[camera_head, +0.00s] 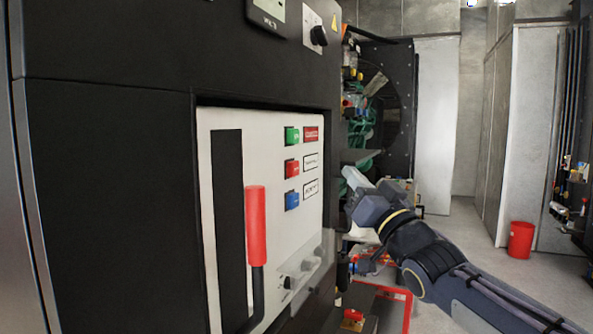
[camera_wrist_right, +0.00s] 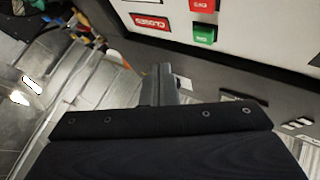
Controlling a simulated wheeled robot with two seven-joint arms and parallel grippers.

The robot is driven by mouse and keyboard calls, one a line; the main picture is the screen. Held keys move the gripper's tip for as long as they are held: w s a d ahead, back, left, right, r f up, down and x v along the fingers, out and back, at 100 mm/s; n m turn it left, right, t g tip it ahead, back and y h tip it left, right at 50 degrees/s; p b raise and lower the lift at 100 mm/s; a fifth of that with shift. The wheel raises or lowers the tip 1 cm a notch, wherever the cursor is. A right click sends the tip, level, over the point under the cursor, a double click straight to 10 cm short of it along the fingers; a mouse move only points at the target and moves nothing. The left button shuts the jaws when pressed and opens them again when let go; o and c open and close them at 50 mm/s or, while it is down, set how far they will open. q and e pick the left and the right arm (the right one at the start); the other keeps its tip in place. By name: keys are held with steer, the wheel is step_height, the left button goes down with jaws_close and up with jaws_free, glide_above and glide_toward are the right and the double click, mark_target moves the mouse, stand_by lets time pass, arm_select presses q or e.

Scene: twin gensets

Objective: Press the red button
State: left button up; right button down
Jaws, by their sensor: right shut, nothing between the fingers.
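The red button (camera_head: 291,167) is on a white panel (camera_head: 230,130) in the head view, between a green button (camera_head: 291,136) above and a blue button (camera_head: 291,200) below. My right gripper (camera_head: 354,180) is shut and empty, to the right of the panel and apart from the buttons. In the right wrist view the shut fingers (camera_wrist_right: 165,84) are in the middle. The green button (camera_wrist_right: 204,32) and part of the red button (camera_wrist_right: 202,5) show at the top of that view. My left gripper is not in view.
A red-handled lever (camera_head: 256,225) stands out from the panel, left of the buttons. The genset machinery (camera_head: 375,100) is behind my right gripper. A red bucket (camera_head: 521,240) stands on the floor at the right.

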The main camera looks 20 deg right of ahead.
mark_target(293, 169)
steer(key=w+a, duration=0.5)
steer(key=w, duration=0.1)
steer(key=shift+w+a+f+b, duration=0.1)
steer(key=shift+w+a+b, duration=0.05)
steer(key=shift+b, duration=0.25)
stand_by(1.8)
steer(key=shift+w+a, duration=0.2)
steer(key=shift+w+a, duration=0.3)
steer(key=shift+w, duration=0.05)
stand_by(1.0)
steer(key=shift+b, duration=0.3)
steer(key=shift+s+d+b, duration=0.5)
steer(key=shift+s+d, duration=0.05)
steer(key=shift+s, duration=0.1)
